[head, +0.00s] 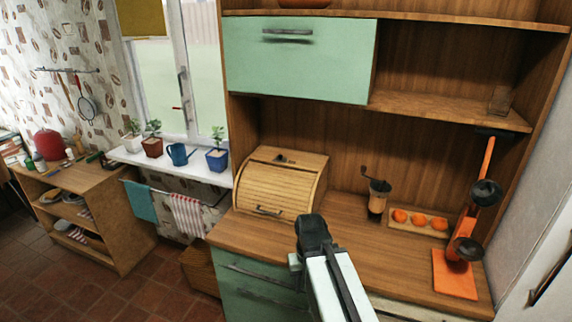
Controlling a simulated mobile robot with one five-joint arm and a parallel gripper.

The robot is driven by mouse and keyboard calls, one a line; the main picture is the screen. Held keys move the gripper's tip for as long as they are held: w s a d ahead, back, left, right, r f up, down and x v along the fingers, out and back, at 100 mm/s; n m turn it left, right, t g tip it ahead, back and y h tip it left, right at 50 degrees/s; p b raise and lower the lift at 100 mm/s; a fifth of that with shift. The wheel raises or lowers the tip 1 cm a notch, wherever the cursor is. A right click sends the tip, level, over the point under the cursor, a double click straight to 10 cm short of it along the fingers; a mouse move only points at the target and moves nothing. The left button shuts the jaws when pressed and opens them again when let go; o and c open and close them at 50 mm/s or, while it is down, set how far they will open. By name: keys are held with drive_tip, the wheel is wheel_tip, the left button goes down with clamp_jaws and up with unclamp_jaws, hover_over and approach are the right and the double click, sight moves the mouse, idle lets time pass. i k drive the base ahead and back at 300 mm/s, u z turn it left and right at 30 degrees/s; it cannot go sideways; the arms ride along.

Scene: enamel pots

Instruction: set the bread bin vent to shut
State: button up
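The wooden bread bin (275,187) stands at the left end of the counter, its slatted roll front down. A dark handle (268,211) sits low on the front. A small dark fitting (281,158) on its top may be the vent; it is too small to tell its setting. My gripper (312,226) is at the end of my arm, in front of the bin's lower right side in the picture. It looks apart from the bin, but the distance is hard to judge. Its fingers are seen from behind, so I cannot tell whether they are open.
A green cupboard (300,60) hangs above the bin. The counter is clear between bin and grinder.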

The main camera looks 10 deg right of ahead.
sight(280, 158)
drive_tip(key=u, duration=1.2)
drive_tip(key=i, duration=0.6)
drive_tip(key=z, duration=0.25)
